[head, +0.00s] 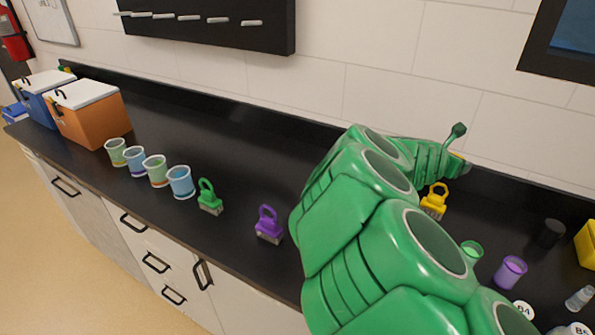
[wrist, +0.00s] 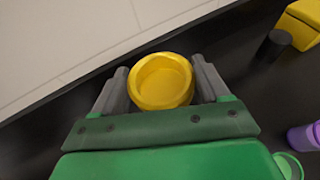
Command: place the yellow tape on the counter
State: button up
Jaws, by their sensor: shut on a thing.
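The yellow tape (wrist: 162,82), a round yellow piece with a raised rim, sits between the two grey fingers of my gripper (wrist: 160,88) in the wrist view. The gripper is shut on it. In the head view my green arm covers most of the gripper, and only a small yellow-orange bit shows at the arm's far end. The black counter (head: 235,140) runs along the wall, and it also shows in the wrist view (wrist: 235,45). I cannot tell whether the tape touches the counter or is held above it.
To the right are a purple cup (head: 510,271), a black cylinder (head: 549,234) and a yellow block (head: 587,245).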

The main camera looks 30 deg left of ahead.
jog(key=w+a+n+y, duration=0.2)
jog(key=a+n+y, duration=0.5)
jog(key=a, duration=0.6)
jog(key=s+a+r+n+g+y, duration=0.1)
jog(key=s+a+n+g+y, duration=0.4)
jog(key=a, duration=0.5)
jog(key=s+a+n+g+y, duration=0.2)
jog(key=s+a+n+y, duration=0.4)
jog(key=a, duration=0.4)
jog(key=shift+g, duration=0.3)
jog(key=shift+w+f, duration=0.15)
jog(key=shift+f, duration=8.65)
jog(key=shift+f, duration=0.15)
jog(key=o, duration=1.1)
jog(key=shift+c, duration=0.2)
